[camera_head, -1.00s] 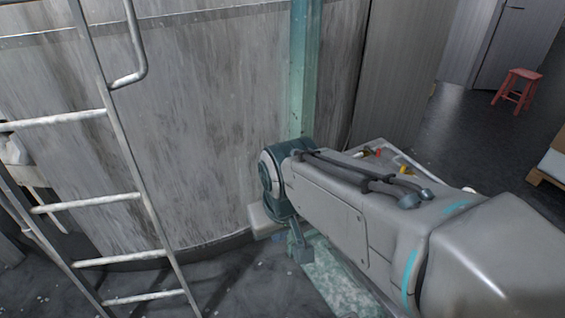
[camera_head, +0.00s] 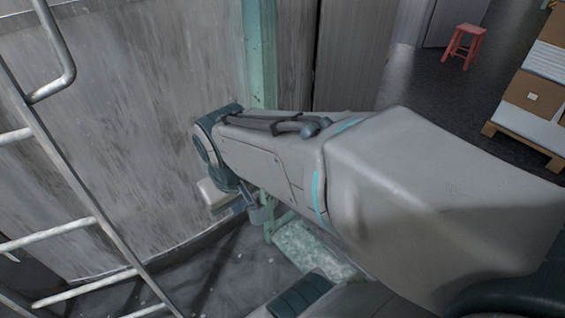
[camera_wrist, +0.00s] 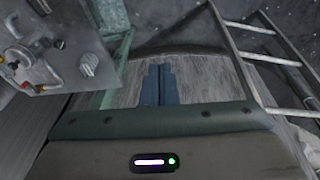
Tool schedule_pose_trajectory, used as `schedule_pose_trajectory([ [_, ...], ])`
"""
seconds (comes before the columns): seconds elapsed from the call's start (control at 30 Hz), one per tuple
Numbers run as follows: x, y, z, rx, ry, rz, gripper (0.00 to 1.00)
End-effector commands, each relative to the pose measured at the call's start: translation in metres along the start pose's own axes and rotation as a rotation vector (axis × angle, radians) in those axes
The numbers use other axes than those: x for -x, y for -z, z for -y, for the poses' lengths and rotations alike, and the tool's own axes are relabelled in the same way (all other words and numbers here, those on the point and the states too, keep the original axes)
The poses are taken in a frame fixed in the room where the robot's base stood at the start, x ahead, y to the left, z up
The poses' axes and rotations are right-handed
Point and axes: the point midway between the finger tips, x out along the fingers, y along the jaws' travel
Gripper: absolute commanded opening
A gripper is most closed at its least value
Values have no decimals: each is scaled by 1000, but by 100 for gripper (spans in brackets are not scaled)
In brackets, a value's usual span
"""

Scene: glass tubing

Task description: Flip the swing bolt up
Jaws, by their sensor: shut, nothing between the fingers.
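In the wrist view the two blue-grey fingers of my gripper (camera_wrist: 158,84) lie side by side, shut and empty. Beyond them is the streaked grey wall of a large tank (camera_wrist: 200,75). I cannot make out the swing bolt for certain in either view. A metal panel (camera_wrist: 35,50) with a red knob, a bent handle and a ribbed metal knob (camera_wrist: 91,64) is at the upper left of the wrist view, apart from the fingers. In the head view my arm reaches toward the tank (camera_head: 120,110) and hides much of what lies behind it.
A metal ladder (camera_head: 75,195) stands at the left of the head view. A green post (camera_head: 259,55) rises beside the tank. A red stool (camera_head: 464,42) and a pallet with boxes (camera_head: 528,95) are at the right.

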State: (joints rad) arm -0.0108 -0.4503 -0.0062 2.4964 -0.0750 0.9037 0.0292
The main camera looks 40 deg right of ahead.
Motion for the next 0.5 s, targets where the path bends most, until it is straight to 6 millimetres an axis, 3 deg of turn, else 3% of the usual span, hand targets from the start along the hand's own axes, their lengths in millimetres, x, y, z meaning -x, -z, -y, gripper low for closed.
schedule_pose_trajectory([
  [0.03, -23, -3, -5, 29, -33, 45, 0],
  [0.2, -91, -12, -45, 185, -208, 246, 0],
  [0.5, -200, -9, -120, 555, -538, 609, 0],
])
